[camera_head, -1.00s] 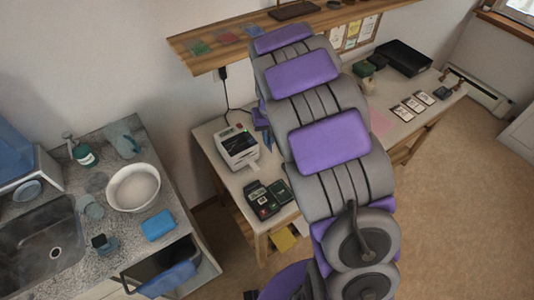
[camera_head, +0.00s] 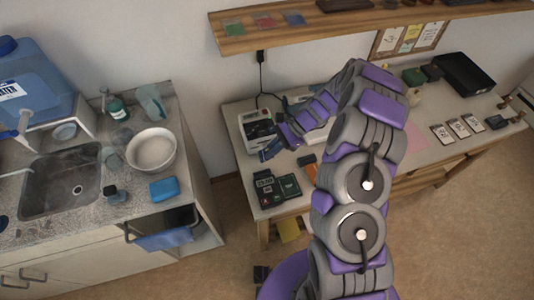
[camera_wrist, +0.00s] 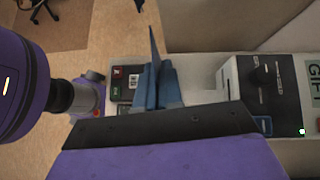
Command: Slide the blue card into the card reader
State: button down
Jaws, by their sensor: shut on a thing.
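My gripper (camera_head: 272,149) is above the desk, in front of the white machine and behind the card reader. In the wrist view its blue fingers (camera_wrist: 157,88) are closed together on a thin blue card (camera_wrist: 154,43), seen almost edge-on and standing out past the fingertips. The dark card reader (camera_head: 265,188) sits at the desk's left front. It also shows in the wrist view (camera_wrist: 118,92), with red and green keys, partly hidden by the fingers. The card is apart from the reader in the head view. The card's face is hard to make out.
A white machine (camera_head: 257,131) stands left on the desk (camera_head: 236,160), behind the reader. A dark green device (camera_head: 289,187) is beside the reader. Green, red and blue flat pieces lie on the shelf (camera_head: 350,22) above. A sink counter (camera_head: 130,182) is at left.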

aim_at(263, 159)
jog(key=a+f, duration=0.1)
jog(key=s+a+f+m+t+y, duration=0.1)
jog(key=shift+a, duration=0.35)
jog(key=shift+y, duration=0.3)
jog(key=d+f+b, duration=0.1)
jog(key=f, duration=0.1)
jog(key=d+f+b, duration=0.1)
jog(key=f, duration=0.1)
jog(key=shift+d+b, duration=0.35)
jog(key=shift+a+f, duration=0.3)
jog(key=shift+a, duration=0.45)
jog(key=shift+a+f, duration=0.3)
jog(key=shift+a, duration=0.4)
jog(key=shift+d+r, duration=0.2)
jog(key=shift+d, duration=1.2)
jog(key=shift+a+f, duration=0.15)
jog(key=shift+a, duration=0.85)
jog(key=shift+d, duration=0.8)
jog(key=shift+d+f, duration=0.1)
jog(key=shift+d, duration=0.05)
jog(key=shift+a+f, duration=0.2)
jog(key=shift+a, duration=0.55)
jog(key=c, duration=1.7)
grip_release()
jog(key=shift+c, duration=0.2)
jog(key=o, duration=0.5)
jog(key=shift+d+r, duration=0.1)
jog(key=shift+d, duration=0.45)
jog(key=shift+o, duration=0.2)
jog(key=shift+a, duration=0.1)
